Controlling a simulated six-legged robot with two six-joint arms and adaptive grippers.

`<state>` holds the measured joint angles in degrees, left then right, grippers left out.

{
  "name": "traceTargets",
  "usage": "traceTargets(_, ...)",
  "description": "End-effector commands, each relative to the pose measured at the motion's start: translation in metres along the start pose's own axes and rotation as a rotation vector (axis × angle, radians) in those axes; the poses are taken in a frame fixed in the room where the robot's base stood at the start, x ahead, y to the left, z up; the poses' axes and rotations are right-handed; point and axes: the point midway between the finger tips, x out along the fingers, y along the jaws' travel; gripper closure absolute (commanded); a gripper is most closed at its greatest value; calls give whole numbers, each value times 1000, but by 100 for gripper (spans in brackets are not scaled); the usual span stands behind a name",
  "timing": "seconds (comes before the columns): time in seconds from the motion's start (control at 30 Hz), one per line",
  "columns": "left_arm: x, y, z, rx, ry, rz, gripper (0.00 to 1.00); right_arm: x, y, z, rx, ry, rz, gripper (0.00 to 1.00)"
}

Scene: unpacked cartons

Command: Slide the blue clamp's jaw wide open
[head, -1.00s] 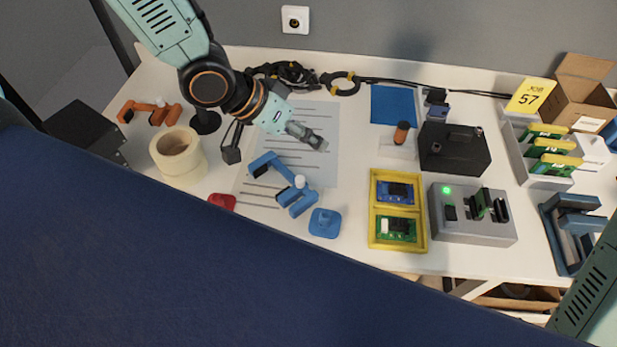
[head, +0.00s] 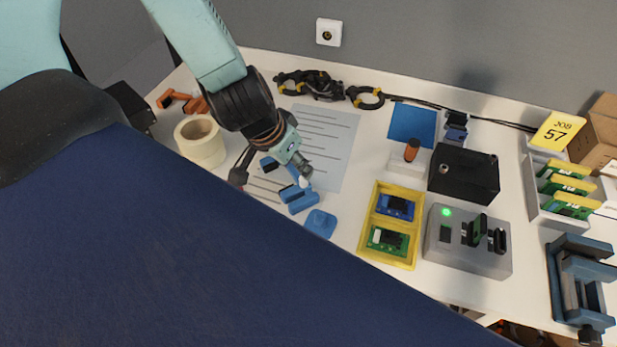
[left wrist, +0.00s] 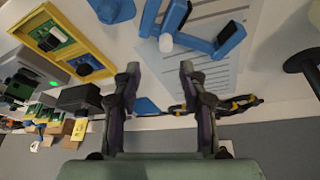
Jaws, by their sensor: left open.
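The blue clamp (head: 301,200) lies on the white sheet near the table's front edge, with a white knob on it. My left gripper (head: 304,168) hangs just above and behind it and hides part of it. In the left wrist view, the blue clamp (left wrist: 228,42) lies past the fingertips of my open, empty left gripper (left wrist: 160,68). One blue arm of it points up out of frame. I see no contact between fingers and clamp. How far its jaw stands open is unclear. My right gripper is out of view.
A blue block (head: 320,223) sits right of the clamp. A tape roll (head: 200,141) and an orange clamp (head: 183,103) stand left. A yellow tray (head: 364,242) and a grey fixture with a green light (head: 468,262) are to the right. Cables (head: 310,84) lie behind.

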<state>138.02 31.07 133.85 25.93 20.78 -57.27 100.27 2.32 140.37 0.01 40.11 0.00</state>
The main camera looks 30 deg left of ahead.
Motion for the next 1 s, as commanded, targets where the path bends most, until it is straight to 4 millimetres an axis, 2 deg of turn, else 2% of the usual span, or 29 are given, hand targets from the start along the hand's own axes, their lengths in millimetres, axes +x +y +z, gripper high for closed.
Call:
traceTargets(0.27, 4, -4, 1, 109, 1, -2, 57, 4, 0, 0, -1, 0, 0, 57)
traceTargets(1.0, 71, 0, 2, 113, 0, -3, 57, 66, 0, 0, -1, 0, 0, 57)
